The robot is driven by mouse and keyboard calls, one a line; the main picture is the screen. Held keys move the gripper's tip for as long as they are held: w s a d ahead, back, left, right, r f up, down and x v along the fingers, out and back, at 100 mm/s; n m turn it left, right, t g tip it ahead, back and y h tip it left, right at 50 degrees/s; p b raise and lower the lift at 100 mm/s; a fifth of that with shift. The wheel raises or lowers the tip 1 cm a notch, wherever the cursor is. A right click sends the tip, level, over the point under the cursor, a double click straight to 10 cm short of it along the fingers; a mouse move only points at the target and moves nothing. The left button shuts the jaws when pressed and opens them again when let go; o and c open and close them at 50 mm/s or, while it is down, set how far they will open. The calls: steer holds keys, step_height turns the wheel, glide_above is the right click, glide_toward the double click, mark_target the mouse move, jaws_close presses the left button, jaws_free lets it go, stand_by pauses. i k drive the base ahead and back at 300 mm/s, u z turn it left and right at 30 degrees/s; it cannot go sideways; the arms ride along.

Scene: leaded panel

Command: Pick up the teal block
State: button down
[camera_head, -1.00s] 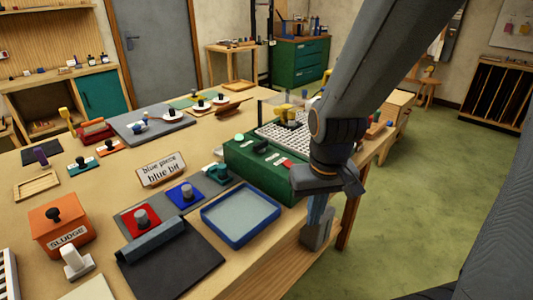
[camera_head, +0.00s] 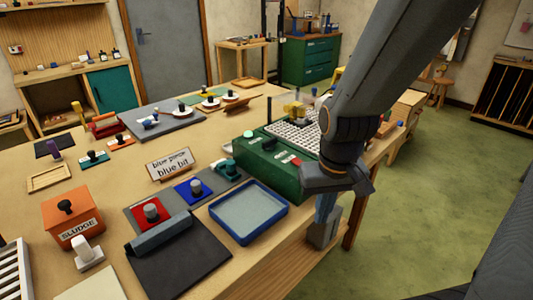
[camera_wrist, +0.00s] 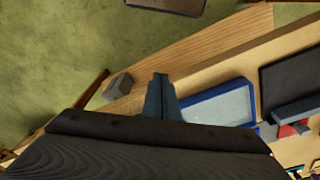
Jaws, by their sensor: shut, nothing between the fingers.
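A teal block with a dark knob (camera_head: 95,158) lies at the left of the workbench, beside an orange block. Another teal item (camera_head: 226,169) sits against the left side of the green box; its exact shape is hard to tell. I cannot tell which of the two the task names. My gripper (camera_head: 323,212) hangs at the bench's front right edge, well right of both and apart from them. In the wrist view my gripper (camera_wrist: 160,78) has its fingers together, with nothing between them. I make out no teal block near the fingers there.
A blue-rimmed tray (camera_head: 213,211) and a green box (camera_head: 250,172) lie left of my gripper. A grey block (camera_wrist: 118,87) shows near the fingers in the wrist view. A sign (camera_head: 170,164), red and blue pads and an orange SLUDGE box (camera_head: 72,218) stand further left.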

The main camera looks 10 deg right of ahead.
mark_target(225, 168)
steer(key=z, duration=0.05)
steer(key=k, duration=0.5)
steer(key=z, duration=1.3)
steer(key=i, duration=1.05)
steer(key=u, duration=2.6)
steer(key=i, duration=0.5)
steer(key=z, duration=0.05)
